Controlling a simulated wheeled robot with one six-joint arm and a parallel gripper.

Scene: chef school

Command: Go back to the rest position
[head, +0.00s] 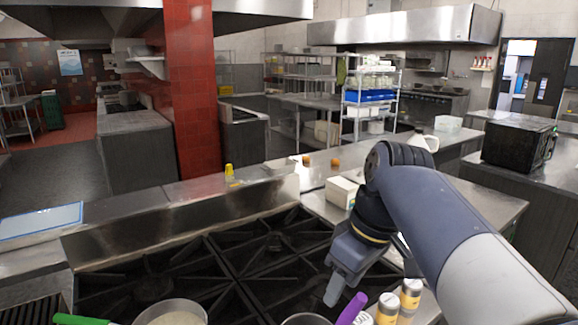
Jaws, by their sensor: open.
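My gripper (345,277) hangs at the end of my arm above the right side of the black stove grates (225,262). It points down and toward the lower left. I see nothing held between its fingers, and the fingers partly overlap from this angle. My arm comes in from the lower right, bends at a dark joint and hides part of the counter behind it.
Below are a pot (172,312), a green handle (80,320), a purple handle (350,308) and yellow-labelled bottles (410,296). A white box (341,192) stands on the steel counter behind the gripper. A red tiled pillar (193,95) rises beyond. A black oven (517,143) is right.

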